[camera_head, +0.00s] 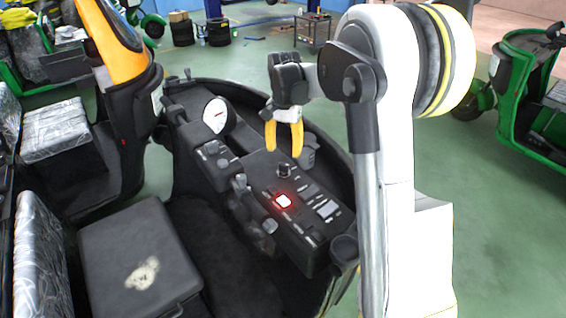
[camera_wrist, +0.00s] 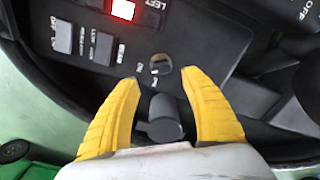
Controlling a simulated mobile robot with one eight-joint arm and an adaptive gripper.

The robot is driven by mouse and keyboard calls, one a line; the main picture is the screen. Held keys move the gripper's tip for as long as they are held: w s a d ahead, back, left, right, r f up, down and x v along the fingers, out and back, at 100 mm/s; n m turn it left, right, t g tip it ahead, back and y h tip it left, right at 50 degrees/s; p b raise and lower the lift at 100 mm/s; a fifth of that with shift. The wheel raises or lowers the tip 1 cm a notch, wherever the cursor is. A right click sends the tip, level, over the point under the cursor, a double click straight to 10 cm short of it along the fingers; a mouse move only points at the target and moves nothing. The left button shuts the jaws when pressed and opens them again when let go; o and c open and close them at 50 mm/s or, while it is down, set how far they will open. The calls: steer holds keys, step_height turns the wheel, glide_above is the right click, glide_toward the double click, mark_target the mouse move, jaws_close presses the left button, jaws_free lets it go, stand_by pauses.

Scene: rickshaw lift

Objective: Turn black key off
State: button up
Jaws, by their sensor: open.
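The black key (camera_head: 284,170) is a small dark knob standing on the sloping black dashboard panel. In the wrist view the key (camera_wrist: 160,64) looks like a round knob with a light slot, with small white lettering around it. My gripper (camera_head: 284,151) is open, its yellow fingers pointing down just above and behind the key. In the wrist view my gripper (camera_wrist: 160,78) has a fingertip on either side, slightly short of the key. Nothing is held. Whether a finger touches the key cannot be told.
A red lit button (camera_head: 283,201) sits nearer than the key on the panel, which also holds several switches. A grey cylinder (camera_wrist: 162,118) lies between my fingers in the wrist view. A white round gauge (camera_head: 216,115) and levers (camera_head: 241,188) stand to the left. Green vehicles (camera_head: 530,100) are behind.

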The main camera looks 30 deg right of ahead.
mark_target(284, 164)
step_height(284, 164, down, 8)
steer(key=shift+w+b, duration=0.1)
steer(key=shift+b, duration=0.65)
steer(key=c, duration=1.2)
